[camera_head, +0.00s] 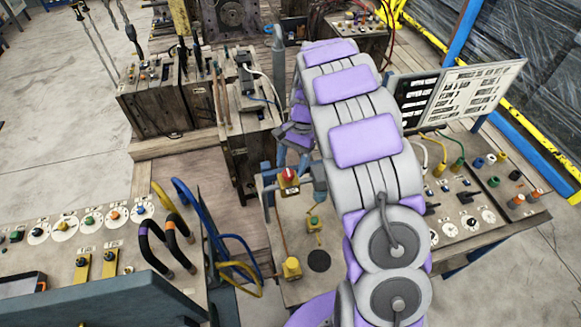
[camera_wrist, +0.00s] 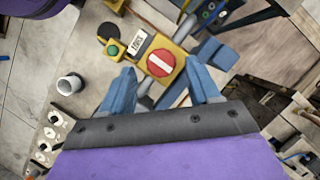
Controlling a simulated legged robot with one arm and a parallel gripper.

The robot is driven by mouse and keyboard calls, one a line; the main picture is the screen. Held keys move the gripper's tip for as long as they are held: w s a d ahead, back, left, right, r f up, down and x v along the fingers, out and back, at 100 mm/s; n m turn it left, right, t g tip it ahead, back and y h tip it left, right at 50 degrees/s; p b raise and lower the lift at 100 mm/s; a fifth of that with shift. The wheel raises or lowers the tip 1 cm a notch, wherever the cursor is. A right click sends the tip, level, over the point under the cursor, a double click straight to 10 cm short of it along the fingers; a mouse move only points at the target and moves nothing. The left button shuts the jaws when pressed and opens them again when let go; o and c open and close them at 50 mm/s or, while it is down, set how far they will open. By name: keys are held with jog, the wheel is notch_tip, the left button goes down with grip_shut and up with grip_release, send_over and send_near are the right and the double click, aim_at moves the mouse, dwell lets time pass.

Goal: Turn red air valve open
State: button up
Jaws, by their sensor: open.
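The red air valve (camera_wrist: 160,64) is a round red knob with a white bar across it, on a yellow body, in the wrist view. In the head view the red valve (camera_head: 289,174) sits on top of a yellow block, on the panel left of my arm. My gripper (camera_wrist: 161,78) is open, with one blue finger to the left of the knob and one to the right. I cannot tell whether either finger touches it. In the head view my arm partly hides the fingers.
A green button (camera_wrist: 112,50) on a yellow mount is left of the knob, and a white pipe end (camera_wrist: 70,84) is lower left. In the head view, a console with dials (camera_head: 60,228) and looped hoses (camera_head: 188,205) stands to the left. A switch panel (camera_head: 465,205) lies right of my arm.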

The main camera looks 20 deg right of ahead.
jog(key=shift+s+a+f, duration=0.25)
jog(key=shift+a+f, duration=0.4)
jog(key=shift+f, duration=0.25)
jog(key=shift+d, duration=0.1)
jog(key=shift+d, duration=0.2)
jog(key=c, duration=1)
